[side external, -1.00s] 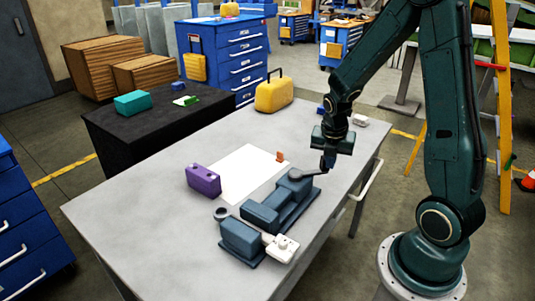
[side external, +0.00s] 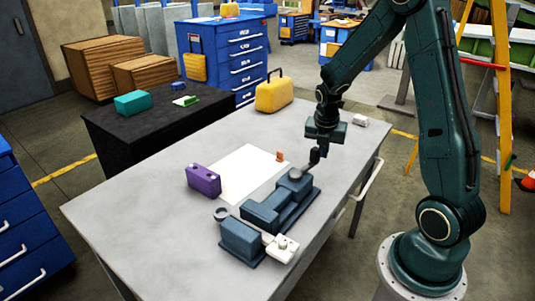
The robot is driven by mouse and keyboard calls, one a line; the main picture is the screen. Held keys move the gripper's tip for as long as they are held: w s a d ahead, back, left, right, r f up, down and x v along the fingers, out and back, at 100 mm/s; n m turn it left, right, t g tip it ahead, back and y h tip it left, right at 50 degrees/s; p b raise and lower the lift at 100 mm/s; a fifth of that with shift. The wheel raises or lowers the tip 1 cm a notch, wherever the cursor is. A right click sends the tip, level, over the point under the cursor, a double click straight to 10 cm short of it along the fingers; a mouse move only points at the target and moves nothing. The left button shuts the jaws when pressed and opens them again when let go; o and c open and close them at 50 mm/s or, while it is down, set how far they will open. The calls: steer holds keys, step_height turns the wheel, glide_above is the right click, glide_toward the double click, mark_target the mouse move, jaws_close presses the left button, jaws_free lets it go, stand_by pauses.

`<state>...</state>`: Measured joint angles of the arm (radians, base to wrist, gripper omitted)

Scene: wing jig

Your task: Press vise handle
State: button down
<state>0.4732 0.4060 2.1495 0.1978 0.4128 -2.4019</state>
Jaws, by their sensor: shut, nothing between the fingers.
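The blue-grey vise (side external: 262,213) lies on the grey table near its right front side. Its dark handle (side external: 309,170) sticks out from the round hub (side external: 295,175) at the vise's far end, pointing back and to the right. My gripper (side external: 316,158) points down, shut and empty, with its dark fingertips at the handle's outer end. Whether they touch it cannot be told from this view. A white part (side external: 282,247) sits at the vise's near end, beside the blue-grey block (side external: 242,240).
A purple block (side external: 203,180), a white sheet (side external: 246,172) and a small orange piece (side external: 280,156) lie left of and behind the vise. A yellow case (side external: 274,94) stands at the table's back. A small white block (side external: 360,121) lies behind my gripper. The table's left is clear.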

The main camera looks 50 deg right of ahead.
steer(key=shift+s, duration=0.15)
stand_by(0.3)
steer(key=s+a+r, duration=0.1)
steer(key=s+r, duration=0.5)
steer(key=r, duration=0.3)
steer(key=shift+r, duration=0.4)
steer(key=shift+a, duration=0.15)
stand_by(0.3)
steer(key=s+a+r+m+t+y, duration=0.1)
steer(key=s+a+r+m, duration=0.2)
steer(key=a+m, duration=0.4)
steer(key=s+a+r+m+t+y, duration=0.1)
steer(key=s+a+r+m+t, duration=0.1)
steer(key=a+m, duration=0.5)
steer(key=s+a+r+m+t, duration=0.1)
steer(key=s+a+r+m, duration=0.3)
steer(key=a+m, duration=0.3)
steer(key=shift+s+a+r+t+y, duration=0.15)
steer(key=shift+r+t+y, duration=0.25)
steer(key=shift+r, duration=0.05)
